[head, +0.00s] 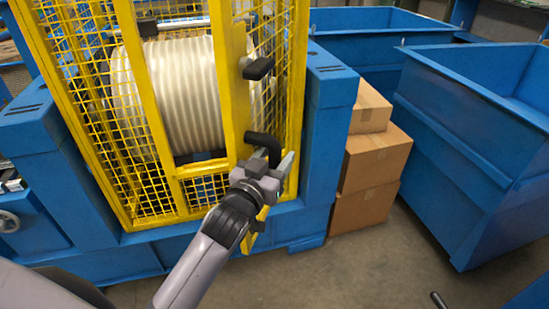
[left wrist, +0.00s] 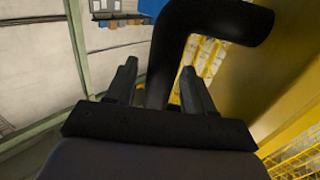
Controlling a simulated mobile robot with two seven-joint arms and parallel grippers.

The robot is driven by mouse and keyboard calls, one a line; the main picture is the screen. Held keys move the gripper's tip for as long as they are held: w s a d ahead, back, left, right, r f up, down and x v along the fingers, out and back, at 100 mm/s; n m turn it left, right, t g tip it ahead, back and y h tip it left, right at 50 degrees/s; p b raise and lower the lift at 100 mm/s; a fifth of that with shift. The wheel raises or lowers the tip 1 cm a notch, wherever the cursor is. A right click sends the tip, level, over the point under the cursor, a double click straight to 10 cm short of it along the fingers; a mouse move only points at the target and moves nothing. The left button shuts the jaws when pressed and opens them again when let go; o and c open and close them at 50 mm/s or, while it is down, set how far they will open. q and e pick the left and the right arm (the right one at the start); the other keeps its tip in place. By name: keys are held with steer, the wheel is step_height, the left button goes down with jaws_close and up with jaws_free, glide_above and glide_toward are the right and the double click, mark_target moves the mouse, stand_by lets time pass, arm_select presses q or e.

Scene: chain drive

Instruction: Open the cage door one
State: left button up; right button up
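The yellow cage door (head: 232,80) with wire mesh stands in front of a large pale ribbed drum. A black bent handle (head: 262,146) sticks out from it, and a second black handle (head: 258,68) sits higher up. The door's lower edge juts out past the blue base, so it looks ajar. My left gripper (head: 272,165) is at the lower handle. In the left wrist view the handle (left wrist: 165,50) passes between the two fingers of my gripper (left wrist: 160,85), with gaps showing beside it; contact is unclear. My right gripper is out of view.
Stacked cardboard boxes (head: 374,160) stand right of the blue machine base (head: 325,110). Large blue bins (head: 455,120) fill the right side. Some grey floor (head: 375,265) in front of the boxes is clear. A handwheel (head: 8,222) is at the left.

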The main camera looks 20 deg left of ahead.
arm_select(q)
steer(key=shift+s+a+b, duration=0.2)
steer(key=shift+s+b, duration=0.1)
steer(key=shift+s, duration=3.3)
